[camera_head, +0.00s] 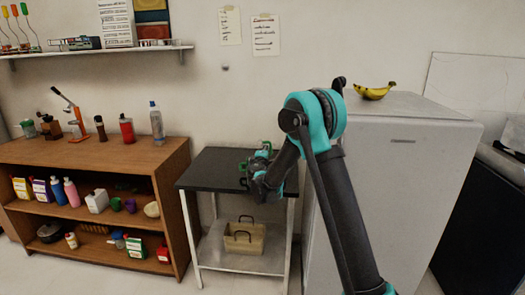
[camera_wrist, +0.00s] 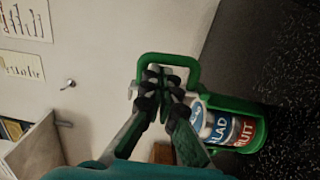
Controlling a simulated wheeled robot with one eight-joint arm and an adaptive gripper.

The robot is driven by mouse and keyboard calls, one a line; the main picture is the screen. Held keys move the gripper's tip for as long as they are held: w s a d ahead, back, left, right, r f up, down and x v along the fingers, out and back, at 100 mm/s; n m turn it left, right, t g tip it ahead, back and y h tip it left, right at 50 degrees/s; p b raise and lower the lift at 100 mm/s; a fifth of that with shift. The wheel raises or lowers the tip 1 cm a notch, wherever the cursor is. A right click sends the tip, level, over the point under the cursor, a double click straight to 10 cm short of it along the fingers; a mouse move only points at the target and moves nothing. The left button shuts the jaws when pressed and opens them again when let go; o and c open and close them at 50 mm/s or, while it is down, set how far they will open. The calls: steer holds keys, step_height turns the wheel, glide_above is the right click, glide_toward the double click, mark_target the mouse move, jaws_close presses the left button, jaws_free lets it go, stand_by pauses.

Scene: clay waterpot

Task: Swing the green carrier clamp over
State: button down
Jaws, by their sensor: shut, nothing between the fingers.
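The green carrier (camera_wrist: 240,103) lies toward the right of the wrist view, at the black tabletop. It holds cans (camera_wrist: 220,127) with printed labels. A green loop-shaped bar (camera_wrist: 170,57), which looks like its clamp or handle, extends left from it. My gripper (camera_wrist: 165,78) is shut, with its dark fingertips overlapping the loop's opening. I cannot tell whether the fingers touch the bar. In the head view my gripper (camera_head: 258,178) is over the table and hides most of the carrier; only small green bits (camera_head: 266,146) show around it.
The black-topped table (camera_head: 215,165) has a beige basket (camera_head: 243,240) on its lower shelf. A wooden shelf unit (camera_head: 100,155) with bottles and boxes stands left. A white fridge (camera_head: 400,190) with bananas (camera_head: 375,91) on top stands right. The tabletop's left part is clear.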

steer(key=d+f+m, duration=0.1)
steer(key=f+m, duration=0.1)
steer(key=m, duration=0.3)
steer(key=d+f+m, duration=0.2)
steer(key=m, duration=0.3)
steer(key=d+f+m, duration=0.2)
steer(key=m, duration=0.3)
steer(key=shift+f+g+y, duration=0.3)
steer(key=shift+s+f, duration=0.1)
steer(key=shift+f, duration=0.05)
stand_by(0.5)
